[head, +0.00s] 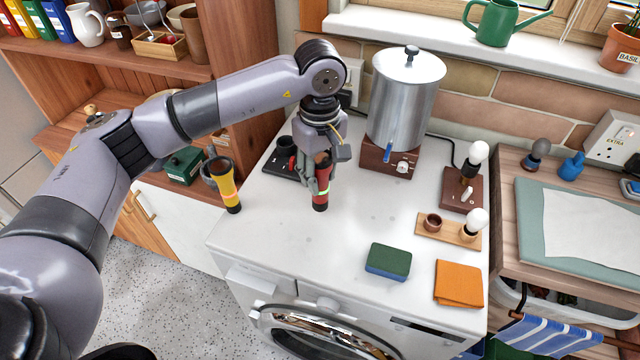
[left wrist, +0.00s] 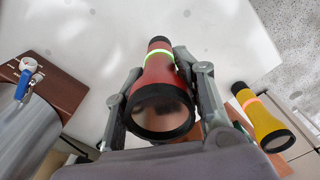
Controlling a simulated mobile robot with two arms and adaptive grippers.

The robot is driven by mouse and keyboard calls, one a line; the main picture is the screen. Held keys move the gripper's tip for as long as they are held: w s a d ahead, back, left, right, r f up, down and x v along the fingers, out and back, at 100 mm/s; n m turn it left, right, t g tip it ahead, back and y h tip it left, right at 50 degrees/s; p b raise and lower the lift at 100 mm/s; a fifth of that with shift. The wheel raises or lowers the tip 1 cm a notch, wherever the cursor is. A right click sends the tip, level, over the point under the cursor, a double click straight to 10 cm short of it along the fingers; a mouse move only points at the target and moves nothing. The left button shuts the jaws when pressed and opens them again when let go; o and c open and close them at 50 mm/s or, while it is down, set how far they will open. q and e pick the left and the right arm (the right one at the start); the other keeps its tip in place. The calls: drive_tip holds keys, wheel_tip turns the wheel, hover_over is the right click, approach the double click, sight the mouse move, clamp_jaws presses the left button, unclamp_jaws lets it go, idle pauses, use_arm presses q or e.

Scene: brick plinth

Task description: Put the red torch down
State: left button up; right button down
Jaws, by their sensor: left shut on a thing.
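The red torch (head: 321,170) has a green ring and a dark base, and is upright at the white worktop (head: 290,235). My left gripper (head: 318,185) comes from above and is shut on it. In the left wrist view the torch (left wrist: 160,85) shows lens end toward me between both fingers (left wrist: 162,95). Its lower end is at or just above the worktop; I cannot tell whether it touches. A yellow torch (head: 225,184) stands to the left near the worktop's edge; it also shows in the left wrist view (left wrist: 262,118). My right gripper is not in view.
A black tray (head: 284,164) lies behind the gripper. A metal urn (head: 402,95) stands on a wooden base behind right. A green sponge (head: 388,261), an orange cloth (head: 458,283) and a bulb board (head: 448,231) are to the right. The front middle worktop is clear.

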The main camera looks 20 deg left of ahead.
sight(320, 188)
use_arm(q)
wheel_tip(320, 188, down, 4)
drive_tip(key=shift+r+p, duration=0.1)
drive_tip(key=shift+p, duration=0.35)
drive_tip(key=shift+f, duration=0.3)
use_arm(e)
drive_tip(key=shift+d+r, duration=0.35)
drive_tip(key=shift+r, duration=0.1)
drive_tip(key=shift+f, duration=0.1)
use_arm(q)
drive_tip(key=shift+f+b, duration=0.2)
drive_tip(key=shift+b, duration=0.15)
clamp_jaws()
drive_tip(key=o, duration=1.3)
unclamp_jaws()
drive_tip(key=shift+r, duration=0.1)
drive_tip(key=shift+o, duration=0.2)
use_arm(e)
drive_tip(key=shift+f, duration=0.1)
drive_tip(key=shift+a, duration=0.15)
